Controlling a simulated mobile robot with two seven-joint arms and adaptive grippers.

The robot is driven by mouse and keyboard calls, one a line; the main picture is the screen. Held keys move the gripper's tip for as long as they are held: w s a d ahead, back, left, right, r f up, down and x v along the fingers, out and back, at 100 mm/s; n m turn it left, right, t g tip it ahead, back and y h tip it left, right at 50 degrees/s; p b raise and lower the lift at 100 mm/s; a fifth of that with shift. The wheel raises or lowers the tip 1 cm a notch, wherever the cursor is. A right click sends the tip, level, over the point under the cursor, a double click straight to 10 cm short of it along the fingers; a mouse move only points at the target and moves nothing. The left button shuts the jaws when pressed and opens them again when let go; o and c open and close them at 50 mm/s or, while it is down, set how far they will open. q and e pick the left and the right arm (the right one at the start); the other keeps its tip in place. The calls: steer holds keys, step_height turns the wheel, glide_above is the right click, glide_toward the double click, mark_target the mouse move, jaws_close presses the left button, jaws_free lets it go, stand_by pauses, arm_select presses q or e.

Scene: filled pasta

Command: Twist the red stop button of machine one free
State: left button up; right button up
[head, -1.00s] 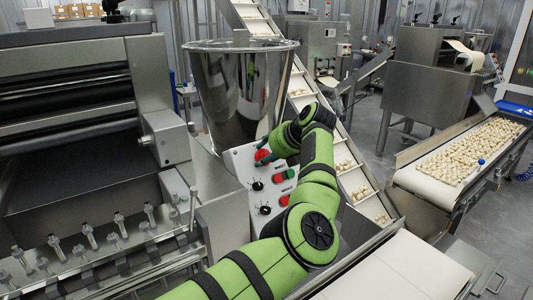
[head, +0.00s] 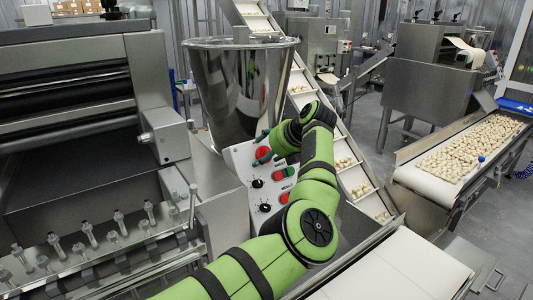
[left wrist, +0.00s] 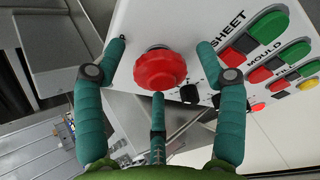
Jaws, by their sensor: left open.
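The red stop button (left wrist: 160,69) is a round knob on the sloped white control panel (left wrist: 130,25) in the left wrist view. My left gripper (left wrist: 161,50) is open, with one teal finger on each side of the button and a third below it. The two side fingers stand clear of the button. The third fingertip is close under its rim; I cannot tell if it touches. In the head view the red button (head: 262,153) shows between the teal fingers of my left gripper (head: 262,148). My right gripper is not in view.
Black knobs and red and green buttons (head: 283,174) sit on the same panel. A steel hopper (head: 240,90) stands behind it, and an inclined conveyor (head: 350,165) runs to the right. A roller machine (head: 70,110) fills the left.

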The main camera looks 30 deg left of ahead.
arm_select(q)
steer(key=v, duration=1.1)
steer(key=shift+d+r, duration=0.3)
